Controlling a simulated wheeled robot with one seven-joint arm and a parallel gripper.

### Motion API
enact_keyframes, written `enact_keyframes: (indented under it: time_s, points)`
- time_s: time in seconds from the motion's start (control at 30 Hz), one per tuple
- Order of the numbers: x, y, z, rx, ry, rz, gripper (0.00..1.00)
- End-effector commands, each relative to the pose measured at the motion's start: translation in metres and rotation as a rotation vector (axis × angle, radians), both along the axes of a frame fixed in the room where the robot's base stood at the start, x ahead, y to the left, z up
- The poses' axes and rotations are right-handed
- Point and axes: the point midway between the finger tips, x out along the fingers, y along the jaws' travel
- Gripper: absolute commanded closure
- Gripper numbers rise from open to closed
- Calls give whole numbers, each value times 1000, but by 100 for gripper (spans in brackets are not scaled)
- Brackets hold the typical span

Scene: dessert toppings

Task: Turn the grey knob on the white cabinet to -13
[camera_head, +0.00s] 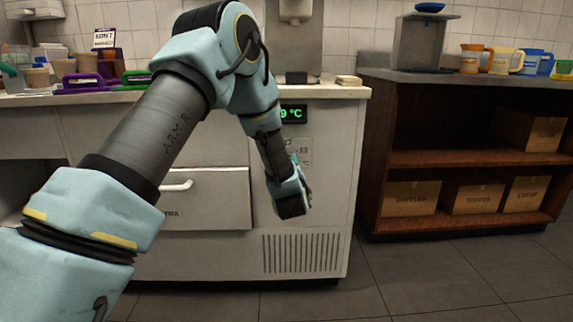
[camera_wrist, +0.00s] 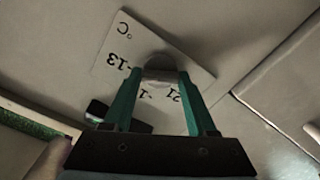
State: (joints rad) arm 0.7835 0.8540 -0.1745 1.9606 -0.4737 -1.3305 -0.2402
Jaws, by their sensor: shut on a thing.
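The white cabinet (camera_head: 312,233) stands in front of me, with a green display (camera_head: 293,113) whose visible part reads 9 °C. The grey knob (camera_wrist: 160,66) shows in the wrist view on a pale scale plate (camera_wrist: 196,72) marked °C, -13 and other numbers. The plate also shows in the head view (camera_head: 303,148), partly behind my arm. My gripper (camera_wrist: 160,77) is shut on the knob, with one green finger on each side of it. In the head view my wrist hides the knob. I cannot tell which mark the knob points at.
A drawer (camera_head: 215,190) with a white handle is left of my wrist, and a vent grille (camera_head: 301,253) is below. A brown shelf unit (camera_head: 375,170) with cardboard boxes stands at the right. The worktop above holds several trays and cups.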

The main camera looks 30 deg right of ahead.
Motion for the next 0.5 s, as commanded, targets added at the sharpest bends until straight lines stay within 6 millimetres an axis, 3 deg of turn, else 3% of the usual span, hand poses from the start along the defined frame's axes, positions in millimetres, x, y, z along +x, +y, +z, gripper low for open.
enact_keyframes:
  time_s: [0.17, 0.2, 0.43, 0.5]
  points:
    - [-1, 0, -2, 3, 3, -1, 98]
    - [-1, 0, -2, 3, 3, -1, 41]
    - [0, 0, -1, 2, 1, -1, 16]
    - [0, 0, -1, 2, 1, -1, 12]
